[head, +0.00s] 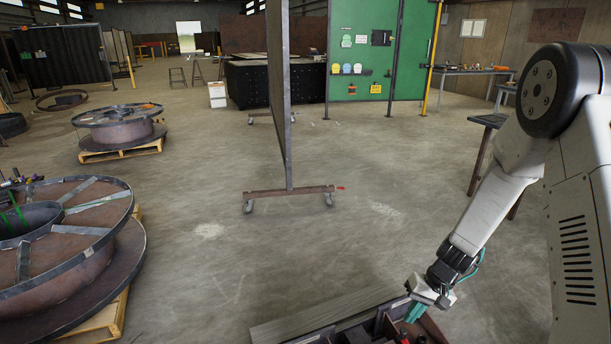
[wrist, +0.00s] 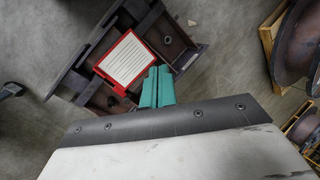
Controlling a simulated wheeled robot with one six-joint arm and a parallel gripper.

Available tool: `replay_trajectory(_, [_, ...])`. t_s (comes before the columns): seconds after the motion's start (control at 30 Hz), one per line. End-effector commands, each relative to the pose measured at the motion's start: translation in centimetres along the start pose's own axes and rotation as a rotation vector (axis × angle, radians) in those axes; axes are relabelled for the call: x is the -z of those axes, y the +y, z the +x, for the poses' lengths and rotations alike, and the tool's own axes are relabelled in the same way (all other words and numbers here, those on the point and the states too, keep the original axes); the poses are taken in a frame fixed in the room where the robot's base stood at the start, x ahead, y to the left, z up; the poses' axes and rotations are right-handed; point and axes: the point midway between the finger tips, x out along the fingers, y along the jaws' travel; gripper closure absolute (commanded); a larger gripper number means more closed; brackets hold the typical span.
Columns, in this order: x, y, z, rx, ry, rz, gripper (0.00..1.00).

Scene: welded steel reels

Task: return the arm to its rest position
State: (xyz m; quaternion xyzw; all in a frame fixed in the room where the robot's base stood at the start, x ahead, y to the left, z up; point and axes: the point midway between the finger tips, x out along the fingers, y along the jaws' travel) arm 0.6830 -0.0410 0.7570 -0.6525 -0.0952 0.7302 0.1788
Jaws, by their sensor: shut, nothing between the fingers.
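My arm comes down from the right side of the head view, bent at the elbow. My gripper (head: 413,313) is at the bottom of that view, low over an open dark tray or cart top (head: 377,324). In the wrist view my gripper (wrist: 157,87) shows teal fingers pressed together with nothing between them. Just beyond the fingers is a red-framed item with a white lined face (wrist: 125,60), lying on the dark steel structure (wrist: 172,40). I cannot tell whether the fingertips touch it.
Large steel reels stand on pallets at the left (head: 65,250) and further back (head: 118,125). A wheeled upright screen (head: 289,190) stands mid-floor. The concrete floor (head: 400,170) between the screen and my arm is clear.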

Motion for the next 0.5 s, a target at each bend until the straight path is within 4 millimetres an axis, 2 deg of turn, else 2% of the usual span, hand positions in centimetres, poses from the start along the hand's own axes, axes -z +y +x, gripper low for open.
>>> replay_trajectory(0.03, [-1.2,-1.5,-2.4,0.002,-0.013,-0.002,1.0])
replay_trajectory(0.2, [-6.2,-4.9,-8.7,-0.024,-0.081,0.011,1.0])
replay_trajectory(0.33, [-10.3,-6.7,-13.0,-0.072,-0.113,0.019,1.0])
replay_trajectory(0.5, [-15.8,-8.0,-17.8,-0.158,-0.128,0.026,1.0])
